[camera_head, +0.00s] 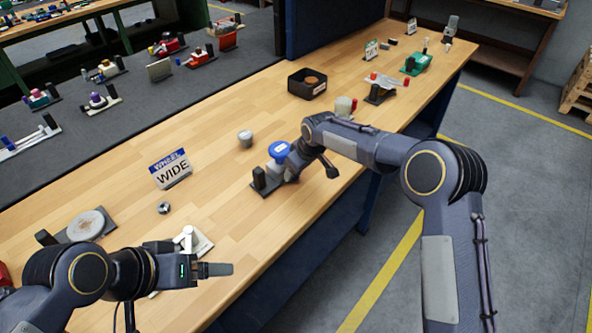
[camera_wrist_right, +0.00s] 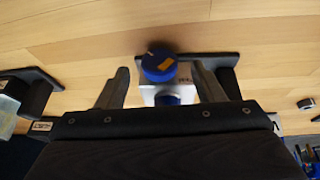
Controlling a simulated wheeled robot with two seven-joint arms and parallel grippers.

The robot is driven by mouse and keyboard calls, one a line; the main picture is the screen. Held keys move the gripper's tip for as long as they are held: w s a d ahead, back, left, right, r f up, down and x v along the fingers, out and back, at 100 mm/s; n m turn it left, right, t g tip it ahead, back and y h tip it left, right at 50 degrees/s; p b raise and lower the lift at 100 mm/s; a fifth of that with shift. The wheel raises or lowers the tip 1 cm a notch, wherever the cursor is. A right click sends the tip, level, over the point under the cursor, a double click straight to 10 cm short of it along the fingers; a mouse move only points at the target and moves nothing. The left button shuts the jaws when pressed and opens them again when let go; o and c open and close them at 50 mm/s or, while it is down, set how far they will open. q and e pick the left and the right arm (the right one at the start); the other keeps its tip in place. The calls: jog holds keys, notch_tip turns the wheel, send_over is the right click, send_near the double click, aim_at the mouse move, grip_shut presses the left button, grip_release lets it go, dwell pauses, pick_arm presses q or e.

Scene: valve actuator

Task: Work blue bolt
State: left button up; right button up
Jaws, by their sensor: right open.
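The blue bolt has a round blue head (camera_head: 279,150) on a grey block with a dark base, near the middle of the bench's front side. In the right wrist view its blue top (camera_wrist_right: 158,65) carries an orange mark, and a second blue part (camera_wrist_right: 167,98) shows lower on the silver block. My right gripper (camera_wrist_right: 162,88) is open, with one finger on each side of the block and bolt. Whether a finger touches them is unclear. My left gripper (camera_head: 222,269) is over the near left of the bench, away from the bolt. Its jaw opening cannot be made out.
A "WHEEL WIDE" sign (camera_head: 171,169), a small nut (camera_head: 164,208) and a grey cylinder (camera_head: 245,138) stand left of the bolt. A round disc fixture (camera_head: 86,225) is near my left arm. A black box (camera_head: 307,83) stands farther back. Bare wood lies between them.

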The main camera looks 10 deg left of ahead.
jog(key=shift+x, duration=1.7)
jog(key=shift+c, duration=0.3)
